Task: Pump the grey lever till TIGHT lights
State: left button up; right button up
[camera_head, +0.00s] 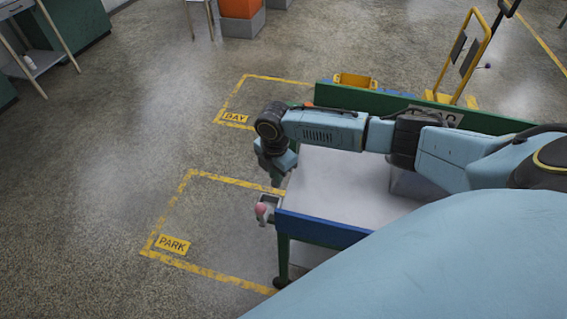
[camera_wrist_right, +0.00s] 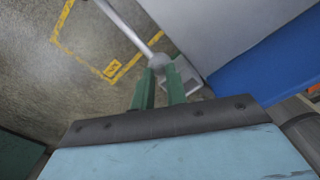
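The grey lever (camera_wrist_right: 135,30) shows in the right wrist view as a pale rod running from the upper left to a rounded end beside a grey bracket (camera_wrist_right: 184,76) on the cart's end. My right gripper (camera_wrist_right: 160,70) has its two green fingertips at that rounded end, with a narrow gap between the fingers. Whether they grip it is unclear. In the head view my right gripper (camera_head: 276,172) points down by the cart's left end, above a small grey fitting with a pinkish round part (camera_head: 263,211). No lit TIGHT light is visible. My left gripper is not in view.
The cart has a pale top (camera_head: 335,190), a blue near edge (camera_head: 320,229) and a green far panel (camera_head: 345,97). A yellow frame (camera_head: 470,60) stands behind it. Floor marked PARK (camera_head: 173,244) and BAY (camera_head: 235,118) is clear at left.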

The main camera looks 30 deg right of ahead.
jog(key=shift+a+f, duration=0.1)
jog(key=shift+f, duration=0.3)
jog(key=shift+s+f+b, duration=0.1)
jog(key=shift+f+b, duration=0.5)
jog(key=shift+f, duration=0.5)
notch_tip(320, 180, up, 6)
jog(key=p, duration=0.5)
jog(key=shift+f, duration=0.15)
jog(key=shift+d+p, duration=0.2)
jog(key=shift+p, duration=0.1)
jog(key=r+p, duration=0.1)
jog(key=w+d+r+p, duration=0.1)
jog(key=r+p, duration=0.1)
jog(key=r, duration=0.1)
jog(key=shift+w+d, duration=0.2)
jog(key=shift+w, duration=0.05)
